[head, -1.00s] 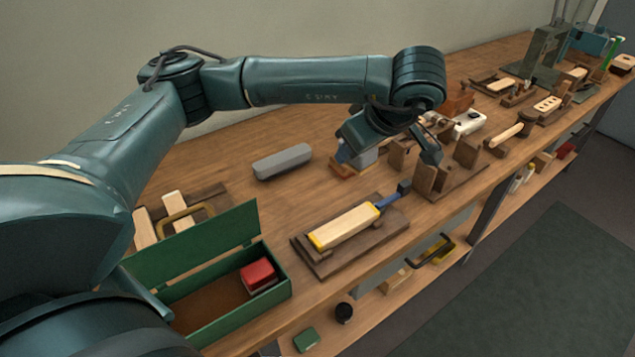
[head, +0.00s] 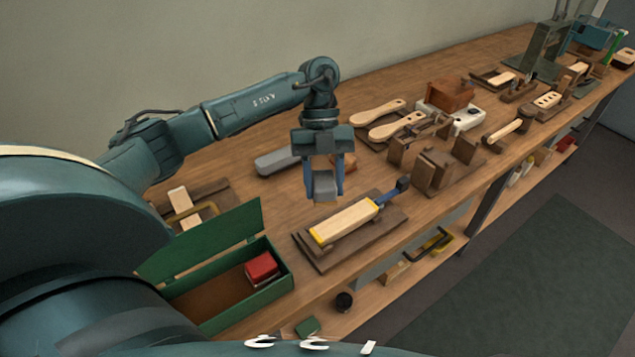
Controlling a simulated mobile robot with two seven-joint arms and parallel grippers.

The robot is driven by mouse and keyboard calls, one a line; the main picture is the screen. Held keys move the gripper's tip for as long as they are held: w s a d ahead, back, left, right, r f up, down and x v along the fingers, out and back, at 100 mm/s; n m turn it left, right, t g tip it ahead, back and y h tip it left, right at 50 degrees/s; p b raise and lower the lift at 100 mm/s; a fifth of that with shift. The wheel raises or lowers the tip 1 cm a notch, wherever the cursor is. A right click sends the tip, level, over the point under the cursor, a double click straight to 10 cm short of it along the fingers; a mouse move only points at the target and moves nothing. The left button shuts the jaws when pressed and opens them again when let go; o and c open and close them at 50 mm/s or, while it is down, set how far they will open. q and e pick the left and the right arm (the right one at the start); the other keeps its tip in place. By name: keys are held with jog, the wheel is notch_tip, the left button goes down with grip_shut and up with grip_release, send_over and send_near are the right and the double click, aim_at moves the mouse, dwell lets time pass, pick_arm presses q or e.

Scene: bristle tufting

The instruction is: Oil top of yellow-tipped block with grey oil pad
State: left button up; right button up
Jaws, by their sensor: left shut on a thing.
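The yellow-tipped block (head: 344,222) is a pale wooden bar with yellow ends. It lies on a dark brown board (head: 322,258) near the front of the bench, with a blue-handled clamp (head: 390,195) at its far right end. My left gripper (head: 324,193) points down and is shut on the grey oil pad (head: 324,184), a small grey block with a tan underside. The pad is held up just behind the block's left half, as seen here; the exact gap cannot be told. My right gripper is not in view.
A long grey block (head: 274,162) lies behind on the bench. An open green box (head: 250,300) with a red block (head: 262,268) stands at the front left. Wooden fixtures (head: 435,168) and two wooden paddles (head: 397,125) stand to the right.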

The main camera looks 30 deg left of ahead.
pick_arm(q)
jog(key=n, duration=0.1)
jog(key=n+t+h, duration=0.1)
jog(key=s+n, duration=0.1)
jog(key=shift+s+a+f+t, duration=0.1)
jog(key=shift+a+f+t, duration=0.2)
jog(key=shift+a+f, duration=0.1)
jog(key=shift+n+h, duration=0.3)
jog(key=shift+n, duration=0.2)
jog(key=shift+f, duration=0.2)
jog(key=shift+f+t, duration=0.3)
notch_tip(320, 180, down, 4)
jog(key=b, duration=0.4)
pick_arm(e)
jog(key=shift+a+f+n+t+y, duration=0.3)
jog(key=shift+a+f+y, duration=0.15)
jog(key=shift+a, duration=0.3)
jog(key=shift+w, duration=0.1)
